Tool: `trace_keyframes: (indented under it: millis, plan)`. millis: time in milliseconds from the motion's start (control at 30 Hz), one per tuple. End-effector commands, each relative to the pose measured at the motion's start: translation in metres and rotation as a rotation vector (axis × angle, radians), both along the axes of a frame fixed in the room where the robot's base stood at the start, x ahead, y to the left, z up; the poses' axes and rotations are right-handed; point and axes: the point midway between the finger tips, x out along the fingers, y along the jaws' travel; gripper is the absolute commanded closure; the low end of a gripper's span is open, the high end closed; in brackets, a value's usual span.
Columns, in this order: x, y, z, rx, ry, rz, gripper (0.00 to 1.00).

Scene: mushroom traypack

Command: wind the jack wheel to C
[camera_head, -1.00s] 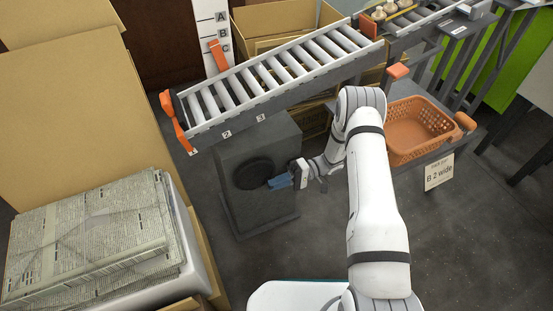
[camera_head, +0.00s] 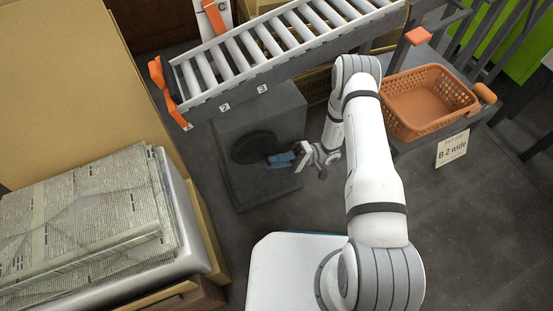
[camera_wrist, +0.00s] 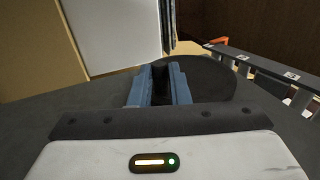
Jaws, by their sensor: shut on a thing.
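The dark round jack wheel (camera_head: 252,147) is on the front of a grey box-shaped stand (camera_head: 228,185) under the conveyor. My gripper (camera_head: 281,160) is at the wheel's lower right edge, its blue fingers shut on the wheel. In the wrist view, the blue fingers (camera_wrist: 160,88) are close together in front of the dark wheel disc (camera_wrist: 212,78).
The sloping roller conveyor (camera_head: 235,93) passes above the wheel, with an orange stop (camera_head: 160,82) at its low end. An orange basket (camera_head: 397,127) stands at right beside a "B 2 wide" card (camera_head: 452,150). Newspapers (camera_head: 85,215) fill the left. Floor right of the stand is clear.

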Motion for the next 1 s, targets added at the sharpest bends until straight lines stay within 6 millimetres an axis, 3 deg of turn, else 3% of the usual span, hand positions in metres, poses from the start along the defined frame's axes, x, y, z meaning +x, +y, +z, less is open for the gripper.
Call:
trace_keyframes:
  millis: [233, 267, 533, 833, 1000]
  plan:
    - [-0.001, 0.003, -0.005, -0.009, -0.004, 0.005, 1.00]
    - [-0.001, 0.003, -0.005, -0.009, -0.004, 0.005, 0.83]
    - [-0.002, 0.004, -0.003, -0.006, -0.002, 0.010, 0.62]
    - [0.001, 0.000, -0.003, -0.003, -0.002, 0.009, 0.62]
    - [0.013, -0.021, -0.010, -0.004, -0.002, 0.006, 0.62]
